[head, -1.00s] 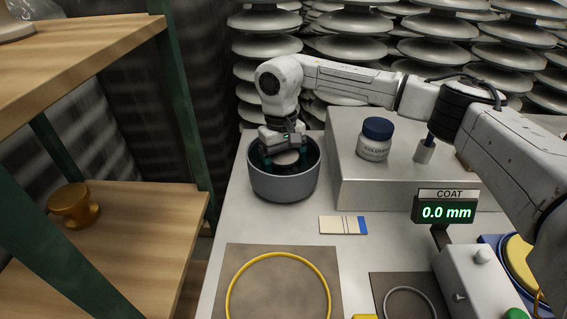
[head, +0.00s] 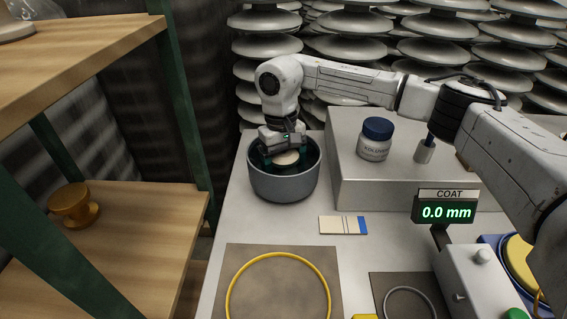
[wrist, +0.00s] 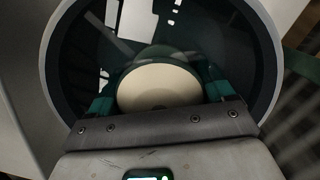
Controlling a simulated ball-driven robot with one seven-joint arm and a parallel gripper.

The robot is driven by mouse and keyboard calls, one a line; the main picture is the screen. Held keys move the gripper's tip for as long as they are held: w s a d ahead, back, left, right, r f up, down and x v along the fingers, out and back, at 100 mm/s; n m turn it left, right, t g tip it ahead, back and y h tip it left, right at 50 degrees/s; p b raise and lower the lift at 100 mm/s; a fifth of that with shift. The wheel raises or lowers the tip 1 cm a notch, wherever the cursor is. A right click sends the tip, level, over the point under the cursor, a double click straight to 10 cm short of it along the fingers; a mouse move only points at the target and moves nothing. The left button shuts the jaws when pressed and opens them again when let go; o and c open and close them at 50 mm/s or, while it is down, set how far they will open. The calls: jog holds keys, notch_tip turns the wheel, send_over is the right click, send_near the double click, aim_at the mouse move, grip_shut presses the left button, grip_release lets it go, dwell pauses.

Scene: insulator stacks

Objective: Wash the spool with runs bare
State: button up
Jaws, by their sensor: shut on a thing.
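My gripper (head: 284,150) points down into a dark grey round tub (head: 284,187) at the back left of the bench. Its two green-tipped fingers are shut on a cream round spool (head: 286,158), which sits inside the rim. In the wrist view, the spool (wrist: 158,86) is a pale disc with a dark spot at its near edge, between the fingers. The tub's rim (wrist: 52,62) surrounds it there, over dark liquid or a glossy floor with bright reflections. The spool's underside is hidden, and I cannot make out any runs.
A blue-lidded jar (head: 374,140) and a small holder (head: 424,152) stand on a raised block. A test strip (head: 343,225), a mat with a yellow ring (head: 233,290) and a COAT display reading 0.0 mm (head: 446,212) lie nearer. A golden spool (head: 75,205) stands on the left shelf.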

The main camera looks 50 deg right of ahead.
aim_at(284, 153)
jog(key=shift+r+p, duration=2.9)
jog(key=shift+r, duration=2.4)
